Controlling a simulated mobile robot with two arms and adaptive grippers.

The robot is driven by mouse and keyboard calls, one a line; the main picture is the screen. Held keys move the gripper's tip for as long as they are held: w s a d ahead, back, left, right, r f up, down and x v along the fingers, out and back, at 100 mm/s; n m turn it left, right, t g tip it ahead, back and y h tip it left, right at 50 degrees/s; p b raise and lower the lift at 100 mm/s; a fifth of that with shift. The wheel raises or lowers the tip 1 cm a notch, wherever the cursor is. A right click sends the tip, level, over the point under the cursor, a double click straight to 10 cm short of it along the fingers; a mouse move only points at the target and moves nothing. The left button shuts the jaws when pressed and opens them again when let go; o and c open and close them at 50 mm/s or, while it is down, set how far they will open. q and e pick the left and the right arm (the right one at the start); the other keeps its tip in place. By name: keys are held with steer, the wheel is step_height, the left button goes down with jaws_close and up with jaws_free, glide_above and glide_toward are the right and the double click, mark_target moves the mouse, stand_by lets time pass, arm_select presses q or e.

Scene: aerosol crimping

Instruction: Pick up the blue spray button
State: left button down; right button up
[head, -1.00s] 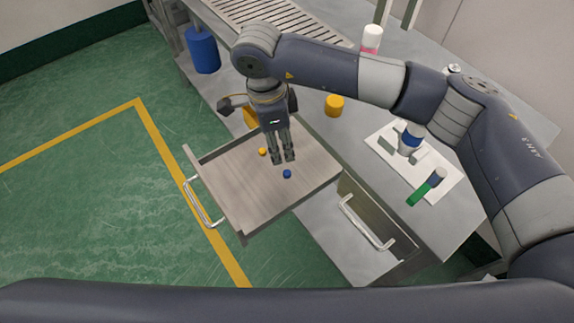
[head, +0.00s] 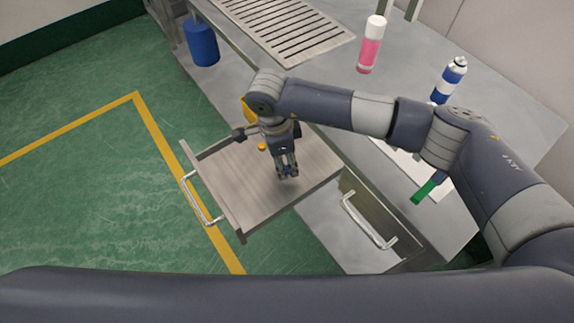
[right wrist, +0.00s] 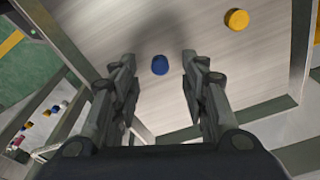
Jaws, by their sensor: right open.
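The blue spray button (right wrist: 160,65) lies on the wooden bottom of an open drawer (head: 238,190). In the right wrist view it sits between the two finger ends of my right gripper (right wrist: 158,58), with a gap on both sides. In the head view my right gripper (head: 288,172) points down into the drawer and hides the button. Its fingers are open and hold nothing. A yellow button (head: 262,146) lies farther back in the drawer, and it also shows in the right wrist view (right wrist: 237,20). My left gripper is not in view.
A pink can with a white top (head: 371,46) and a blue-and-white can (head: 449,80) stand on the metal bench (head: 400,85). A green item (head: 428,188) lies near a white sheet, partly behind my arm. Another drawer handle (head: 368,221) is right of the open drawer.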

steer(key=shift+d+f, duration=0.15)
steer(key=shift+f, duration=0.95)
steer(key=c, duration=0.8)
steer(key=shift+o, duration=0.2)
steer(key=shift+r, duration=0.15)
